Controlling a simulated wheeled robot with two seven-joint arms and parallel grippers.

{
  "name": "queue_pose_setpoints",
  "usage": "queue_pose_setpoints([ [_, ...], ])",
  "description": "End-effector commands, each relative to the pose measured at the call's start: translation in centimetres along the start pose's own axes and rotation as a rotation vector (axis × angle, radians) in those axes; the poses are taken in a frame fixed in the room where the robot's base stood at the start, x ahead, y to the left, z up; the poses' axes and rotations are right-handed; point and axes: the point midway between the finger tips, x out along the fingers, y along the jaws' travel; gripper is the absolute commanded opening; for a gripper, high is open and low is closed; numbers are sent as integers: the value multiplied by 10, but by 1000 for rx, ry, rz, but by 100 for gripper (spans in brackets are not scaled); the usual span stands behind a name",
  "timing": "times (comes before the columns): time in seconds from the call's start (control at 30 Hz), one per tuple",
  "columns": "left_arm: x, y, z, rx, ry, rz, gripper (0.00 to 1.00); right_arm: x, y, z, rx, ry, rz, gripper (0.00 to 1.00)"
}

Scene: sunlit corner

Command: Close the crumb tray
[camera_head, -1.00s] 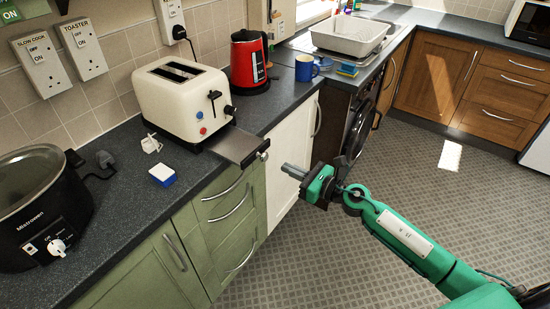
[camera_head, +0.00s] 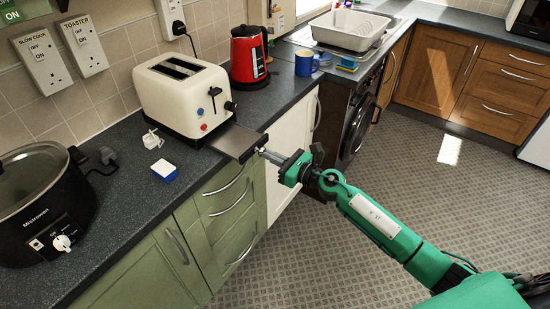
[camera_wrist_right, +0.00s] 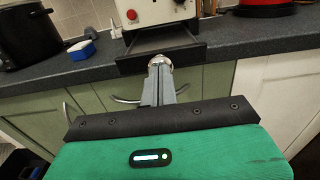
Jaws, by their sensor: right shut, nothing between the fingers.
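The cream toaster (camera_head: 184,95) stands on the dark worktop. Its grey crumb tray (camera_head: 235,141) is pulled out at the front and sticks out past the worktop edge; it also shows in the wrist view (camera_wrist_right: 160,42). A small round silver knob (camera_wrist_right: 160,60) is on the tray's front. My right gripper (camera_head: 270,155) is shut and empty, with its fingertips (camera_wrist_right: 161,75) pointing at the tray front, at the knob. They look in contact or very nearly so; I cannot tell which. My left gripper is not in view.
A black slow cooker (camera_head: 40,205) and a blue-and-white block (camera_head: 164,170) are left of the tray. A red kettle (camera_head: 248,55) and blue mug (camera_head: 306,63) stand behind it. Green drawers (camera_head: 225,200) lie below. The floor to the right is open.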

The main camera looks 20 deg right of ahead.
Motion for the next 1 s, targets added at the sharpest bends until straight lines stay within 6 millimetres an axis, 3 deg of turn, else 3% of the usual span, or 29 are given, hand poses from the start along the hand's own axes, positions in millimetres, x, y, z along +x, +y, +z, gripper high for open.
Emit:
queue_pose_setpoints([
  [0.33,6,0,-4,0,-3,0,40,73,1,0,0,-3,1,0],
  [0.6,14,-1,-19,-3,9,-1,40,131,0,-2,-1,-1,1,0],
  [0.8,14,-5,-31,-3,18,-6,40,154,0,-1,0,0,1,0],
  [1.0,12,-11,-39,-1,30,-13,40,160,0,1,0,-1,0,0],
])
